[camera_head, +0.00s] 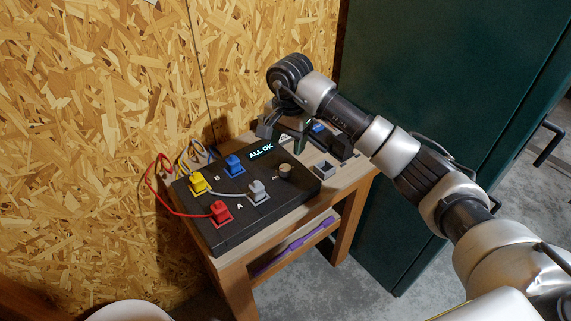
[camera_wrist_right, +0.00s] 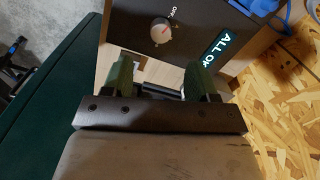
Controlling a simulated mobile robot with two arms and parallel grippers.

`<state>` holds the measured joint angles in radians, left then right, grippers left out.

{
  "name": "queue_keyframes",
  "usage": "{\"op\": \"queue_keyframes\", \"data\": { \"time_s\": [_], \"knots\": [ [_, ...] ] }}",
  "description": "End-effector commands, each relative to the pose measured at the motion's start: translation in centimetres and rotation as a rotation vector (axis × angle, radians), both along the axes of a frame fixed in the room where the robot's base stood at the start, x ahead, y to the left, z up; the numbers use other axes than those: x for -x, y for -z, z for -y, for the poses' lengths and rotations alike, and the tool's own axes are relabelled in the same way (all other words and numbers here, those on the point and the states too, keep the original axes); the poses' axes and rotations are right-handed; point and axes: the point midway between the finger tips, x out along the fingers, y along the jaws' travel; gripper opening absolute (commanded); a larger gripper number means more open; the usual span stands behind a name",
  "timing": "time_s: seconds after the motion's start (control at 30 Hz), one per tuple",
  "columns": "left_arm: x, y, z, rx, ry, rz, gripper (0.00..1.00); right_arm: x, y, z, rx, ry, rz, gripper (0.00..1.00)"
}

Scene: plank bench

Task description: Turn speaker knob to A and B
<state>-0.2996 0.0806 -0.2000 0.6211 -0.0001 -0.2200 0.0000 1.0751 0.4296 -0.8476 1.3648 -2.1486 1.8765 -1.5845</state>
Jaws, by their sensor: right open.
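A black control box (camera_head: 245,213) lies on a small wooden bench, with a lit display (camera_head: 261,152) reading "ALL OK". A round knob (camera_head: 285,171) sits near the box's right end. In the right wrist view the knob (camera_wrist_right: 161,31) shows a pale face with a red pointer mark, beside small white lettering. My right gripper (camera_head: 284,130) is above the far right part of the bench, beyond the knob. Its two green-padded fingers (camera_wrist_right: 160,76) are apart with nothing between them, and the knob lies ahead of the tips. My left gripper is not in view.
Red (camera_head: 221,211), yellow (camera_head: 198,184), blue (camera_head: 234,165) and grey (camera_head: 258,192) plugs stand on the box, some with cables. A chipboard wall (camera_head: 90,100) rises behind. A dark green cabinet (camera_head: 450,80) stands to the right. A purple object (camera_head: 290,246) lies on the lower shelf.

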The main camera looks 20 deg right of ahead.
Motion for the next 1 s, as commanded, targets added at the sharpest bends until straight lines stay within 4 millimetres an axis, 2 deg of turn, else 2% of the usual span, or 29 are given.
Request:
{"op": "queue_keyframes", "data": {
  "time_s": [0.3,0.5,0.87,1.0],
  "knots": [
    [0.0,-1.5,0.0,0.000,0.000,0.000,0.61,-0.1,6.0,-0.3,-0.003,0.001,-0.005,0.59],
    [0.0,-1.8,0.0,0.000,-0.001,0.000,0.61,-0.2,8.2,-0.3,-0.005,0.001,-0.002,0.59],
    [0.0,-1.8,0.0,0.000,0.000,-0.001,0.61,-0.2,8.7,-0.3,-0.004,0.001,0.000,0.59],
    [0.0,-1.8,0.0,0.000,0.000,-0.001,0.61,-0.2,8.7,-0.3,-0.004,0.001,0.000,0.37]
  ]
}}
